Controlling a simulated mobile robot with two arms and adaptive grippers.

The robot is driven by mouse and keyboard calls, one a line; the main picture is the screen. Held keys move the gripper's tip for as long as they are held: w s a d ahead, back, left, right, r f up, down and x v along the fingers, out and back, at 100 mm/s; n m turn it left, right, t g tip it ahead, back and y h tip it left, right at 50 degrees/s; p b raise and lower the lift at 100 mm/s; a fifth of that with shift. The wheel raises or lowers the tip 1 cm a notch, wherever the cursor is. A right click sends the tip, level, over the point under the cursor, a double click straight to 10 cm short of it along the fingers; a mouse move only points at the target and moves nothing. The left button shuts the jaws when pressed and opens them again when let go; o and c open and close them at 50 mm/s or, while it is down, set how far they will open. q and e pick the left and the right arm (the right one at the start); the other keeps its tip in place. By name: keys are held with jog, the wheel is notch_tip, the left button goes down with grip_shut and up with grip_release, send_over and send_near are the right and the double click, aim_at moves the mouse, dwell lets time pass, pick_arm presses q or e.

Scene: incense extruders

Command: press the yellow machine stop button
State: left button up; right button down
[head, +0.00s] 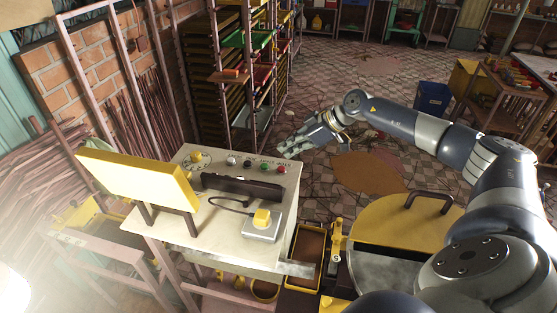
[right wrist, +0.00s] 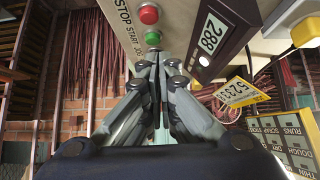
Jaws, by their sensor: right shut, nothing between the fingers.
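The console (head: 165,232) has a sloping panel with a row of buttons along its back. A red button (head: 282,169) sits at the right end, with a green button (head: 264,167) to its left. In the right wrist view the red button (right wrist: 148,14) is by the word STOP and the green button (right wrist: 153,38) by START. My right gripper (head: 284,153) is shut and empty, near the panel's back right corner. In the right wrist view its fingertips (right wrist: 160,58) appear just below the green button; contact cannot be told. My left gripper is not in view.
A yellow board (head: 135,181) stands on the console beside a dark display unit (head: 240,188). A small box with a yellow top (head: 262,218) sits in front. A round yellow lid (head: 385,225) is to the right. A tall tray rack (head: 215,80) stands behind.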

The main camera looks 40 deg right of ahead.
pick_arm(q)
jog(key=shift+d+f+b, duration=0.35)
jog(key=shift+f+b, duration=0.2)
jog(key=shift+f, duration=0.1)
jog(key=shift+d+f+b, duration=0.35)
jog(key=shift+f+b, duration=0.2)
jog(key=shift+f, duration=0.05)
pick_arm(e)
jog(key=d+v, duration=0.1)
jog(key=v, duration=0.5)
jog(key=shift+d, duration=0.4)
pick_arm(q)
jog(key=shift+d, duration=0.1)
pick_arm(e)
jog(key=shift+f, duration=0.1)
